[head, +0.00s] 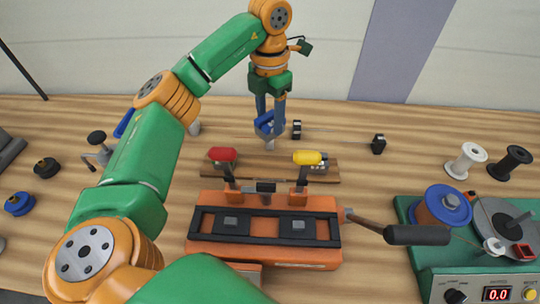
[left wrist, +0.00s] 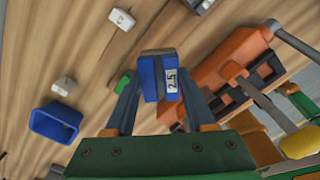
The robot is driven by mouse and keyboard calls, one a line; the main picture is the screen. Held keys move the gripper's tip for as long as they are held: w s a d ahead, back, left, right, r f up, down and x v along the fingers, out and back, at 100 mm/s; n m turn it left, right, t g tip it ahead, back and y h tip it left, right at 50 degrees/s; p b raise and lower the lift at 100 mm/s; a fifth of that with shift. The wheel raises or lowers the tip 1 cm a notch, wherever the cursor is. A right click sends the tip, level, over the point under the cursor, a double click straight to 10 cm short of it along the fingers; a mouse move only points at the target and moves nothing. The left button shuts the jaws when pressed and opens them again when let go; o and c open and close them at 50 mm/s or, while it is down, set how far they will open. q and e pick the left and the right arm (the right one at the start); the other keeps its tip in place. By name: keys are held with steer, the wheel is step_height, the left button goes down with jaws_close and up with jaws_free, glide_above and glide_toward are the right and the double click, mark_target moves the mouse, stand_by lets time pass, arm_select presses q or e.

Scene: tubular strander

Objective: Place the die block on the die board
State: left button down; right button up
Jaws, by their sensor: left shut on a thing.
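The blue die block (left wrist: 152,76) with a white label reading 2.5 is between the fingertips of my left gripper (left wrist: 158,92) in the left wrist view. In the head view my left gripper (head: 269,122) points down, shut on the block (head: 264,124), above the table behind the orange fixture. A flat wooden board (head: 333,173), perhaps the die board, lies just behind that fixture, nearer the camera than the gripper. The block appears apart from it. My right gripper is not in view.
The orange fixture (head: 195,257) has a black frame, red and yellow handled clamps, and a lever (head: 415,235) reaching right. A green machine (head: 440,285) and spools (head: 465,160) stand at right. A blue bin (left wrist: 55,122) and small white pieces (left wrist: 122,18) show in the wrist view.

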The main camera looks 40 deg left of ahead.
mark_target(270, 118)
arm_select(q)
steer(key=f, duration=0.1)
steer(key=f+b, duration=0.2)
steer(key=shift+w+a+f, duration=0.15)
steer(key=shift+w+f, duration=0.05)
steer(key=shift+w, duration=0.05)
step_height(270, 118, down, 10)
steer(key=shift+r+p, duration=0.15)
steer(key=shift+p, duration=0.75)
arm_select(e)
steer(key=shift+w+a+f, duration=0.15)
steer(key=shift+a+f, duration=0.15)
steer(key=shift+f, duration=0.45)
arm_select(q)
steer(key=shift+f, duration=0.2)
steer(key=shift+c, duration=1.2)
jaws_free()
steer(key=shift+s, duration=0.1)
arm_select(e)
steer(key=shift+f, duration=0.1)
arm_select(q)
steer(key=shift+r, duration=0.2)
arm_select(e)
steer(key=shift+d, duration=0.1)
